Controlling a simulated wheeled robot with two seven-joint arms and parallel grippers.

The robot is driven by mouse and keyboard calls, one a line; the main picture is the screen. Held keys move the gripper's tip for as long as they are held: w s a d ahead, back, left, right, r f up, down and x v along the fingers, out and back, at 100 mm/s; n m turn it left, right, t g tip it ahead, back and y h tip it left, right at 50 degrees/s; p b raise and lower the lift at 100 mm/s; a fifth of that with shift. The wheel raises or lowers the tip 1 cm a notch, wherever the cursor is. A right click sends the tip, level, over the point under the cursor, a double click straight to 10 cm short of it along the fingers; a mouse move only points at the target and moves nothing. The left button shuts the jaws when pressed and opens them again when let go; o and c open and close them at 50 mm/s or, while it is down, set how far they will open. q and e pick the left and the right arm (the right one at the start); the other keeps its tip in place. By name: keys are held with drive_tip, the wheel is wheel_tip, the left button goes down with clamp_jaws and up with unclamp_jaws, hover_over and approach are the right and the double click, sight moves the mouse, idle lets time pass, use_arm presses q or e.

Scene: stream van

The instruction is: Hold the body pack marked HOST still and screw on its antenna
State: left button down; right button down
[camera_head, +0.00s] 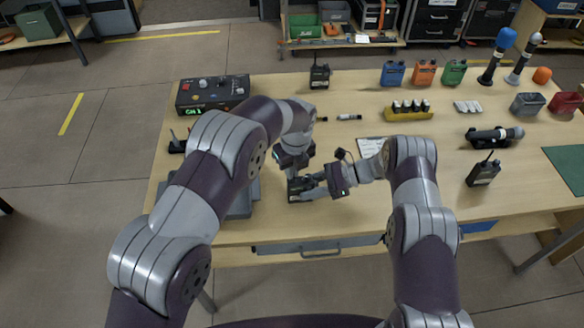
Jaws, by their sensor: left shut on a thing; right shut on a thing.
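A small dark body pack (297,187) is at the front of the table, mostly covered by my grippers. Its marking is too small to read. My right gripper (310,186) reaches in from the right and is shut on the pack's side. My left gripper (293,172) points down from above, shut right over the pack's top end. The antenna is hidden between the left fingers and the pack, so I cannot tell how it sits on the socket.
Another body pack with antenna (482,172) lies to the right, and one (319,76) stands at the back. A control box (213,92) is at the back left. A yellow battery holder (408,110) and a microphone (495,135) are to the right. The table between them is partly clear.

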use_arm(q)
drive_tip(key=m, duration=0.3)
drive_tip(key=shift+m, duration=0.3)
drive_tip(key=m+h, duration=0.1)
drive_tip(key=m, duration=0.3)
drive_tip(key=shift+d, duration=0.1)
drive_tip(key=c, duration=1.4)
unclamp_jaws()
drive_tip(key=shift+f, duration=0.1)
drive_tip(key=n, duration=0.4)
drive_tip(key=shift+y, duration=0.3)
